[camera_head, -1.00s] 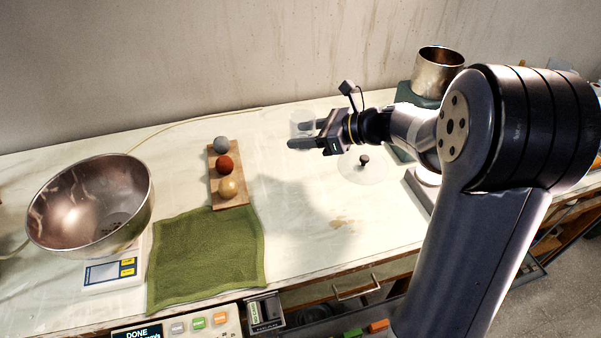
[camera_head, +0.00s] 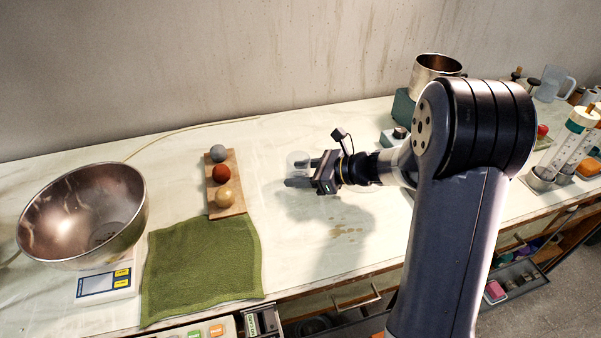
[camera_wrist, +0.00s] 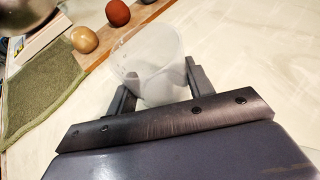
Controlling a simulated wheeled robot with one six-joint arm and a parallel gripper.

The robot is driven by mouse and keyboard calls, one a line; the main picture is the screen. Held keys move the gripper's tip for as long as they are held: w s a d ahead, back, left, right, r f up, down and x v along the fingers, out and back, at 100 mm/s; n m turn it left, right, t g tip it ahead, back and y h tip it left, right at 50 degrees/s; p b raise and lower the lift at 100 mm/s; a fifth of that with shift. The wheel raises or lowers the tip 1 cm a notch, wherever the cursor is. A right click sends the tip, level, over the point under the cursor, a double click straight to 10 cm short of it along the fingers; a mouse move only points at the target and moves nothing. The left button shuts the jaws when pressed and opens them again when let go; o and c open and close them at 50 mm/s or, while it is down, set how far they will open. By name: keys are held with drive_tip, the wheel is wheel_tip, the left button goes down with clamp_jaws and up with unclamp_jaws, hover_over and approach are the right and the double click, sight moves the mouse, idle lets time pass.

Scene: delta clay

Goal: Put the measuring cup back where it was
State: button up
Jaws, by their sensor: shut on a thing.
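The measuring cup is a clear, nearly colourless vessel (camera_wrist: 150,62) between my fingers in the wrist view. In the head view, it shows faintly (camera_head: 296,159) at the fingertips, to the right of the wooden board. My gripper (camera_head: 303,173) is shut on the cup; it also shows in the wrist view (camera_wrist: 158,88). The cup's far side and open mouth face away from the wrist. A shadow lies on the table below the gripper; how high the cup is held is hard to tell.
A wooden board (camera_head: 231,205) with three balls lies left of the cup. A green towel (camera_head: 200,265) and a steel bowl (camera_head: 85,210) on a scale (camera_head: 106,284) are farther left. A steel pot (camera_head: 436,67) stands at the back right. Bare table lies around the gripper.

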drive_tip(key=shift+f, duration=0.1)
drive_tip(key=o, duration=1)
drive_tip(key=shift+d+r, duration=0.1)
drive_tip(key=shift+r, duration=0.1)
drive_tip(key=v, duration=1.1)
drive_tip(key=shift+s+d+r, duration=0.1)
drive_tip(key=shift+d, duration=0.3)
